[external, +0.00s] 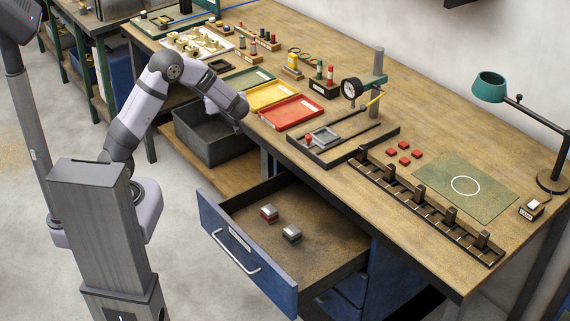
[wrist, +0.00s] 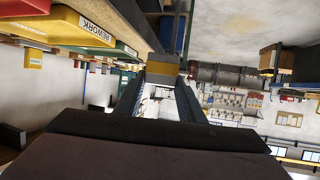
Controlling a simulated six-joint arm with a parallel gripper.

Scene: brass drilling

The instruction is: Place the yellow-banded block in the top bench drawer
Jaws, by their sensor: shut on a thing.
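My gripper (wrist: 160,84) reaches away from the camera in the wrist view, its two dark fingers shut on a small block (wrist: 162,67). The block shows a yellowish band and a grey face at the fingertips. In the external view my wrist is by the bench's front edge, near the coloured trays; the fingers and block are hidden or too small to make out there. The top bench drawer (external: 325,251) is pulled open, below and to the right of my wrist.
Green, yellow and red trays (external: 291,112) lie along the bench edge near my wrist. A grey bin (external: 205,138) sits on the shelf below. A black rack (external: 425,203) and green mat (external: 465,187) are further right. The drawer's right part is clear.

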